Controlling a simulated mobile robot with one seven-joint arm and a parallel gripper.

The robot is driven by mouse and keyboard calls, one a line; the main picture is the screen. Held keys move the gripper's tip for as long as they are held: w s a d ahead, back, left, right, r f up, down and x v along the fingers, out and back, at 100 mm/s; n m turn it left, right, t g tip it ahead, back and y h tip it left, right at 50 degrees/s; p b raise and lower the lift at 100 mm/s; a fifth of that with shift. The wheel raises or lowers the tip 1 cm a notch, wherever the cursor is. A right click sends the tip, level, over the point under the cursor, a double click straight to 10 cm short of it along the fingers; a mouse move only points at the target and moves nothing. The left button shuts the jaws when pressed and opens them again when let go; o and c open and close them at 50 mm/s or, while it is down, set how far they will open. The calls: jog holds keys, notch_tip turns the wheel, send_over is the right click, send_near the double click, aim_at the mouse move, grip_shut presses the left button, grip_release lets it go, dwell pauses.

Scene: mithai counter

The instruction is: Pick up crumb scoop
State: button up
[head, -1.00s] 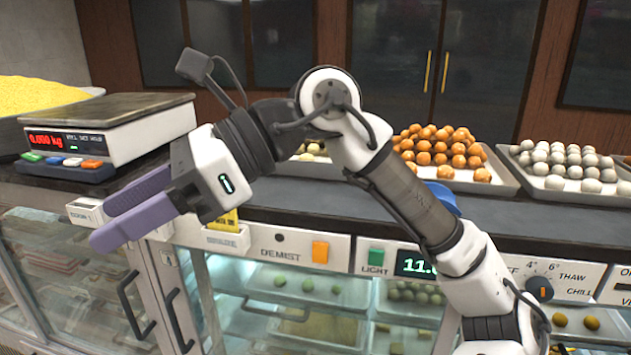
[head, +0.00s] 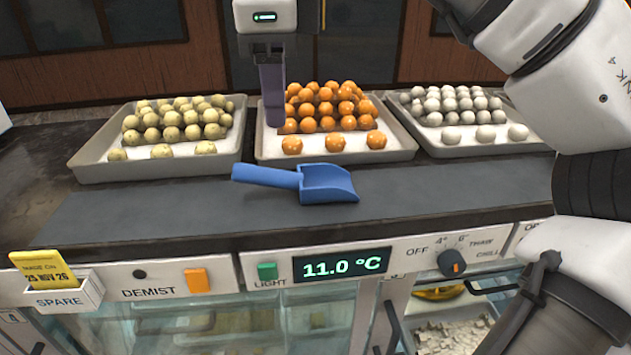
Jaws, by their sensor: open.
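The crumb scoop (head: 326,184) is blue and lies on the dark counter top, in front of the middle tray. Its handle points left and its wide bowl is to the right. My gripper (head: 272,112) is at the top centre of the head view, pointing down, with purple fingers seen nearly edge-on, one in front of the other. It is open and empty. Its fingertips show above and behind the scoop's handle, over the left side of the middle tray, apart from the scoop.
Behind the scoop stand a tray of pale yellow balls (head: 85,172), a tray of orange balls (head: 408,148) and a tray of white balls (head: 437,148). The counter (head: 130,212) is clear left and right of the scoop. A control panel (head: 225,276) runs below its front edge.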

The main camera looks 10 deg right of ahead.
jog(key=b, duration=0.3)
send_over(285, 172)
jog(key=s, duration=0.2)
notch_tip(285, 172, down, 5)
jog(key=shift+w+a+f+p, duration=0.15)
jog(key=shift+w+f, duration=0.15)
jog(key=shift+f, duration=0.15)
jog(key=shift+w+a+f+p, duration=0.15)
jog(key=shift+w+f, duration=0.1)
jog(key=shift+f, duration=0.2)
jog(key=shift+w+d+f+p, duration=0.15)
jog(key=shift+f+p, duration=0.15)
jog(key=shift+f, duration=0.65)
jog(key=shift+w+f+p, duration=0.1)
jog(key=shift+f+p, duration=0.2)
jog(key=shift+f, duration=0.6)
jog(key=shift+w+d+f+p, duration=0.15)
jog(key=shift+f+p, duration=0.15)
jog(key=shift+f, duration=0.65)
grip_shut()
jog(key=shift+r, duration=0.1)
notch_tip(285, 172, up, 10)
jog(key=shift+b, duration=0.4)
